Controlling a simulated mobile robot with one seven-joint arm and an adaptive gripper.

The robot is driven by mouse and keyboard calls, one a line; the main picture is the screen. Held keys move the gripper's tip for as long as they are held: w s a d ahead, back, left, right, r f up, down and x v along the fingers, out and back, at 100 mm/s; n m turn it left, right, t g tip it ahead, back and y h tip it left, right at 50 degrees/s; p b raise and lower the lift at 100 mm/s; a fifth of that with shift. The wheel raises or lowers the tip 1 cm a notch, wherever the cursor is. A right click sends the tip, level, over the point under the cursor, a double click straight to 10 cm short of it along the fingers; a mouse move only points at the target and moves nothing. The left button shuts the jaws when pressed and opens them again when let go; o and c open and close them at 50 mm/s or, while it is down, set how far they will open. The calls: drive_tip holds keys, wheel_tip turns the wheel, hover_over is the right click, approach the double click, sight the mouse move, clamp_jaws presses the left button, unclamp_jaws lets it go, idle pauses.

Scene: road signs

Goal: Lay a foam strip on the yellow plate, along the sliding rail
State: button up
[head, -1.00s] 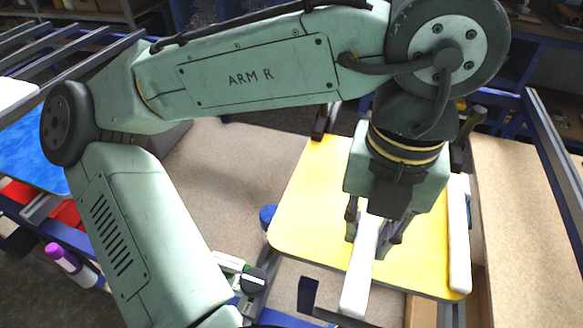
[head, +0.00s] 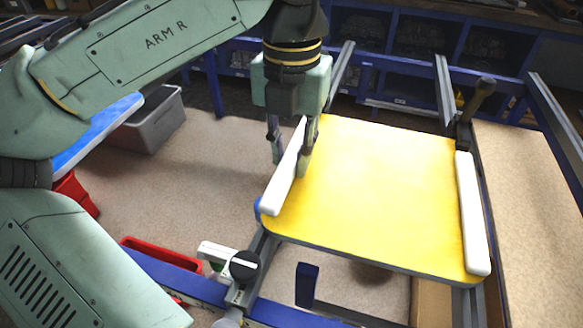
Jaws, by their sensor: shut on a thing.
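The yellow plate (head: 370,190) lies across the middle of the head view, on dark rails. A white foam strip (head: 471,215) lies along its right edge. My gripper (head: 290,160) is shut on a second white foam strip (head: 283,183) at the plate's left edge. This strip runs roughly along that edge, its near end by the left front corner. I cannot tell whether it touches the plate. The sliding rail (head: 262,250) shows near the left front corner, with a white and black clamp (head: 240,265) on it. My gripper hides part of the held strip.
A dark upright handle (head: 478,98) stands at the plate's back right corner. A dark blue upright tab (head: 306,285) stands in front of the plate. A grey bin (head: 147,120) and a red tray (head: 165,258) are at the left. The plate's middle is clear.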

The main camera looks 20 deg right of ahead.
sight(292, 157)
drive_tip(key=shift+f+b, duration=0.4)
drive_tip(key=shift+f, duration=0.3)
drive_tip(key=shift+f, duration=0.15)
drive_tip(key=o, duration=0.8)
wheel_tip(292, 157, up, 12)
drive_tip(key=p, duration=0.1)
drive_tip(key=shift+p, duration=0.4)
